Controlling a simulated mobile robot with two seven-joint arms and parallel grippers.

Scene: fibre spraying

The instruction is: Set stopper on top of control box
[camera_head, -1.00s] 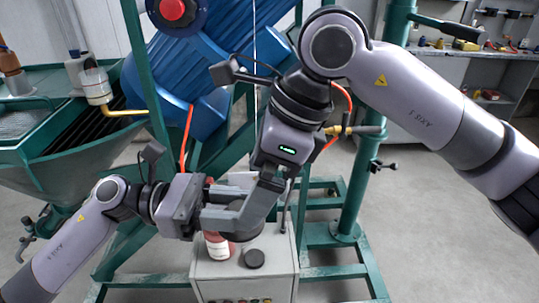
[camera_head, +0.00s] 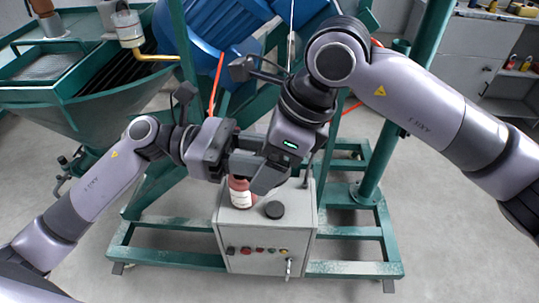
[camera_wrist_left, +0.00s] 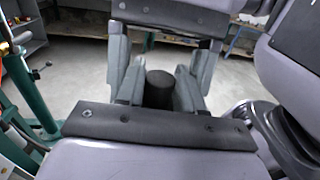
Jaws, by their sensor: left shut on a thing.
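The grey control box (camera_head: 265,240) stands below both grippers. A flat black round piece (camera_head: 274,209) is on its top; a dark cylinder (camera_wrist_left: 159,90) shows between the fingers in the left wrist view. I cannot tell for sure which one is the stopper. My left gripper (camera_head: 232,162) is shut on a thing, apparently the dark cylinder. My right gripper (camera_head: 258,180) is close against it above the box. Its fingers (camera_wrist_left: 165,55) face mine in the left wrist view, but their grip is unclear. The arms hide part of the box top.
A red bottle (camera_head: 240,192) with a white label is at the left of the box top, under the grippers. Green frame bars (camera_head: 350,269) surround the box. A green hopper (camera_head: 100,85) stands at the left and a blue drum (camera_head: 215,40) behind. Floor in front is clear.

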